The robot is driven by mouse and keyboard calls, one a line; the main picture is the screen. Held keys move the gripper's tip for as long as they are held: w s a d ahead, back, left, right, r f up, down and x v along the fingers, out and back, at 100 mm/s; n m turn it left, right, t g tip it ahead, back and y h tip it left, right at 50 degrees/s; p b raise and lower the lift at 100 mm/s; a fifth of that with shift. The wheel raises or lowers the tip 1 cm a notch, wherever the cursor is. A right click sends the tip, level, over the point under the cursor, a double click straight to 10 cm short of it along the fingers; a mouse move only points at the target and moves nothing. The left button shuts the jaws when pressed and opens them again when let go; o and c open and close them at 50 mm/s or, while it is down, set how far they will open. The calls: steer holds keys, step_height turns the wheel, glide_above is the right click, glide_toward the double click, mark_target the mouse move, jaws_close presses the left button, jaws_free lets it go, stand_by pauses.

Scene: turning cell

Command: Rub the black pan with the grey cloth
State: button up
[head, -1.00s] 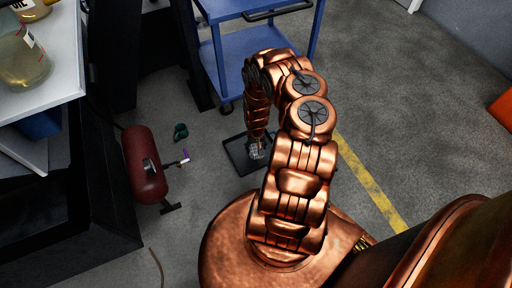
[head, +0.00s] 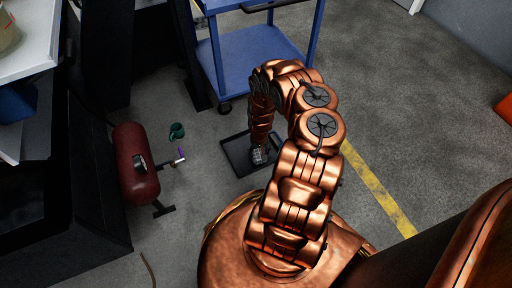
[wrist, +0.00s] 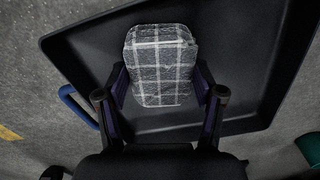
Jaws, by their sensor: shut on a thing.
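The black pan (head: 236,155) lies on the concrete floor in the head view, below the blue cart. In the wrist view the pan (wrist: 80,50) fills most of the picture, with its raised rim showing. The grey cloth (wrist: 160,65), with a pale checked pattern, is between the fingers of my gripper (wrist: 160,92) and lies over the pan's inner floor. My gripper is shut on the cloth. In the head view the cloth (head: 259,155) is a small pale patch under my gripper. Whether it presses on the pan is hard to tell.
A dark red tank (head: 135,165) lies left of the pan. A green item (head: 177,130) is on the floor near it. The blue cart (head: 255,58) stands behind the pan. Open floor with a yellow line (head: 375,188) is to the right.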

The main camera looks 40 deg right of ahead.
mark_target(255, 155)
steer(key=shift+s+d+b, duration=0.2)
steer(key=shift+d+b, duration=0.1)
steer(key=shift+d, duration=0.45)
steer(key=shift+w+a+r, duration=0.1)
steer(key=shift+a+r, duration=0.05)
steer(key=shift+a, duration=0.2)
steer(key=shift+w+a+f, duration=0.15)
steer(key=shift+a+f, duration=0.05)
steer(key=shift+a, duration=0.15)
steer(key=shift+w+a+p, duration=0.15)
steer(key=shift+a+p, duration=0.25)
steer(key=shift+a, duration=0.2)
steer(key=shift+w+a+p, duration=0.15)
steer(key=shift+a+p, duration=0.2)
steer(key=shift+a, duration=0.25)
step_height(255, 155, up, 3)
steer(key=shift+s+d+f+p, duration=0.1)
steer(key=shift+d+f+p, duration=0.1)
steer(key=shift+p, duration=0.75)
step_height(255, 155, up, 5)
steer(key=p, duration=0.5)
steer(key=shift+a+r+p, duration=0.1)
steer(key=shift+r+p, duration=0.05)
steer(key=shift+p, duration=0.25)
